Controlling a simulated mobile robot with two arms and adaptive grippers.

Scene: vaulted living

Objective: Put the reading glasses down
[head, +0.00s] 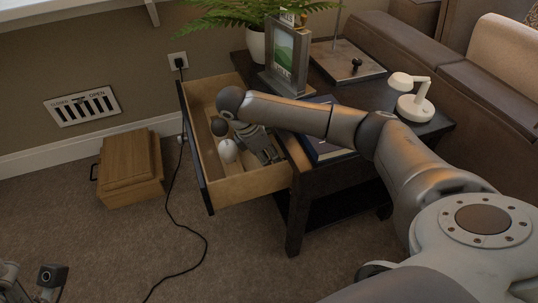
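I cannot make out the reading glasses in the head view. My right arm reaches over the side table's corner, and my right gripper (268,156) points down inside the open drawer (248,187), near its right end. Its fingertips are small and dark here, so I cannot tell whether they are open or shut, or whether they hold anything. Only a part of my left gripper (48,279) shows at the bottom left, low over the carpet and far from the drawer; its fingers cannot be read.
A white rounded object (228,151) and a dark round one (219,127) are in the drawer. The dark side table (436,125) carries a picture frame (288,57), a dark blue book (325,151) and a white lamp (415,105). A wooden box (130,168) and black cord (182,215) lie left.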

